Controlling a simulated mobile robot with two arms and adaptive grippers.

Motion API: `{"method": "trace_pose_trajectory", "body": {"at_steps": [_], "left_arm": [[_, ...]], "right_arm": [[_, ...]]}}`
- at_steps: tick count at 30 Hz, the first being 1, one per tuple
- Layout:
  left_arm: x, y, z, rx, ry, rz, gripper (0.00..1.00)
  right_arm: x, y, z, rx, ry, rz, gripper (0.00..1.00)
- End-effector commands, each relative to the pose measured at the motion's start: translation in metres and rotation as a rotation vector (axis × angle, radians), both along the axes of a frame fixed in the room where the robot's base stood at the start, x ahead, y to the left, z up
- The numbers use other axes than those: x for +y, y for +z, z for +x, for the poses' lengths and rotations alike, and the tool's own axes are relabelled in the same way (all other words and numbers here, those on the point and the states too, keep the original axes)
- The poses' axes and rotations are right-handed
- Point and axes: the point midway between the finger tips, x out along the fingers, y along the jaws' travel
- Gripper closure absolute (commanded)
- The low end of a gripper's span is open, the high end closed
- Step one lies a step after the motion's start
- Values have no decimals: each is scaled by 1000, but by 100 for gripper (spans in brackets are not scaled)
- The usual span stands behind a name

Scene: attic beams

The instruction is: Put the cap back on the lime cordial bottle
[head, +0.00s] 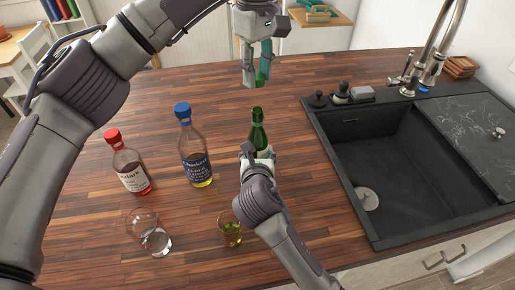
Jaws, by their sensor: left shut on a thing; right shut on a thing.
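The lime cordial bottle (258,135) is green and stands upright on the wooden counter; its neck shows bare, without a cap. My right gripper (258,154) is shut around its body and hides the lower part. My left gripper (256,80) is above and slightly behind the bottle in the picture, shut on a small green cap (261,78). The cap is mostly hidden between the fingers. A clear gap shows between the cap and the bottle mouth.
A blue-capped bottle (195,160) and a red-capped bottle (130,170) stand to the left. A black sink (400,170) is at right. The counter behind the bottles is clear.

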Motion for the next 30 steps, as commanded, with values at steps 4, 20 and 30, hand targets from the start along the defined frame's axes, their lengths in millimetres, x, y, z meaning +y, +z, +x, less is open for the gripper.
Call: {"method": "trace_pose_trajectory", "body": {"at_steps": [4,20,30], "left_arm": [[-1,-17,-1,3,0,0,79],[-2,-49,-3,-3,1,-1,79],[-2,-51,-3,-2,0,-1,79]], "right_arm": [[0,0,0,1,0,0,100],[0,0,0,0,0,0,100],[0,0,0,0,0,0,100]]}}
